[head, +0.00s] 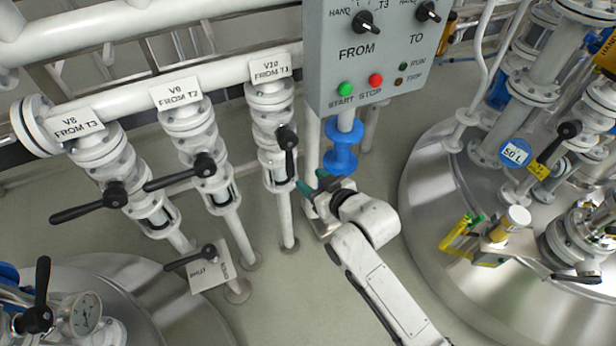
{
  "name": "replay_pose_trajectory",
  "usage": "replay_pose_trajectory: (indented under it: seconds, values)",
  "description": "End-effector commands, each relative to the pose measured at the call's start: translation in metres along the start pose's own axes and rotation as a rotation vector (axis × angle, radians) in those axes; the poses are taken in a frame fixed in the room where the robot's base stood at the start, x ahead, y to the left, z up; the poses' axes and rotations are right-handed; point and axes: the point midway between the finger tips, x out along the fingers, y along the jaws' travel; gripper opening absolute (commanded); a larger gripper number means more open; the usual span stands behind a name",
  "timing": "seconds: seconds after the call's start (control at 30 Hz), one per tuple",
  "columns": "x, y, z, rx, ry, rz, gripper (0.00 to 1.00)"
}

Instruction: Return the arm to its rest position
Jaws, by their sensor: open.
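My arm reaches up from the bottom of the head view, its white links bent at an elbow. My gripper (313,187), with green-tipped fingers, is open just below the grey control panel (378,62) and right of the V10 valve. It looks empty. The V10 valve's black handle (288,150) points down along its pipe. The green START button (345,89) and red STOP button (376,80) are above the gripper. Part of the gripper is hidden behind my wrist, and I cannot tell whether it touches the pipe near it.
The V9 handle (180,173) and V8 handle (90,203) stick out to the left. A steel tank (425,215) with pipes and a yellow-handled fitting (458,233) stands at right. Another tank (130,290) is at lower left. Grey floor (290,290) lies open between them.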

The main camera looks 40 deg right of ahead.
Motion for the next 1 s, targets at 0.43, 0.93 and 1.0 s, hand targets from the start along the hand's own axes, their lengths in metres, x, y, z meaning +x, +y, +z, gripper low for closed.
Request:
replay_pose_trajectory:
  seconds: [0.43, 0.93, 1.0]
  values:
    - [0.000, 0.000, 0.000, 0.000, 0.000, 0.000, 0.50]
    - [-0.075, -0.017, 0.065, -0.032, -0.474, -0.034, 0.50]
    - [-0.102, -0.019, 0.080, -0.041, -0.599, -0.040, 0.50]
